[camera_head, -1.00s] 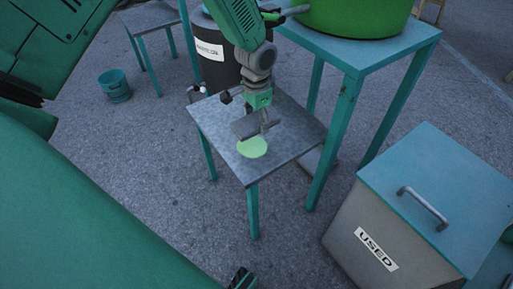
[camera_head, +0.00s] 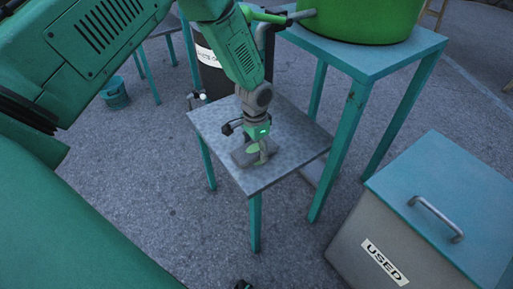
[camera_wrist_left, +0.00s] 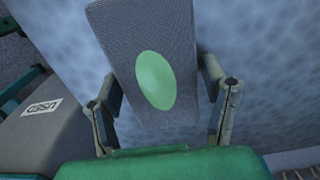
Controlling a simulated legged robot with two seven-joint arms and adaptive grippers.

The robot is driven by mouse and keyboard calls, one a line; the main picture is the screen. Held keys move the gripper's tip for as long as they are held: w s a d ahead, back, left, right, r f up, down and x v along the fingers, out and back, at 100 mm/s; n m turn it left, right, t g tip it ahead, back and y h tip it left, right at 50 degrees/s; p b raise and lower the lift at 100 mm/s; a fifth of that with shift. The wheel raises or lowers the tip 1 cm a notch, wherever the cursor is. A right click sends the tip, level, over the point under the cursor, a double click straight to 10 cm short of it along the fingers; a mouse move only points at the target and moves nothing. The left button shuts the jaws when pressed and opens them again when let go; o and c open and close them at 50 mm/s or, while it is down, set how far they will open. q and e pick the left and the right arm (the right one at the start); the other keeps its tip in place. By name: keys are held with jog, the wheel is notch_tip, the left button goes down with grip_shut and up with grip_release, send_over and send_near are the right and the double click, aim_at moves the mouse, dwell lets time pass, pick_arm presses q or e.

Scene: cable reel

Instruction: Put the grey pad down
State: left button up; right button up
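The grey pad (camera_head: 241,158) is at the small metal-topped table (camera_head: 295,135) in the head view, low at the tabletop. I cannot tell whether it touches the top. My left gripper (camera_head: 258,160) is right at the pad. In the left wrist view the pad (camera_wrist_left: 145,25) is a mesh-textured slab between the two fingers of my left gripper (camera_wrist_left: 160,85), which appear to meet its sides. A pale green disc (camera_wrist_left: 155,80) shows over the pad's face; it also shows in the head view (camera_head: 252,148).
A taller teal table (camera_head: 345,52) with a green drum (camera_head: 365,15) stands behind right. A bin labelled USED (camera_head: 440,205) stands front right. A dark barrel (camera_head: 210,78) is behind the small table, a teal bucket (camera_head: 115,93) at far left.

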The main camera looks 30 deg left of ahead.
aim_at(257, 147)
pick_arm(q)
jog(key=shift+a, duration=0.1)
jog(key=shift+d+r, duration=0.3)
jog(key=shift+d, duration=0.1)
notch_tip(257, 147, up, 6)
jog(key=p, duration=0.2)
jog(key=shift+a+r+p, duration=0.15)
jog(key=shift+r+p, duration=0.05)
jog(key=shift+p, duration=0.1)
jog(key=shift+a+r, duration=0.1)
jog(key=shift+r, duration=0.25)
jog(key=shift+d+r, duration=0.1)
jog(key=shift+d, duration=0.2)
jog(key=shift+a, duration=0.15)
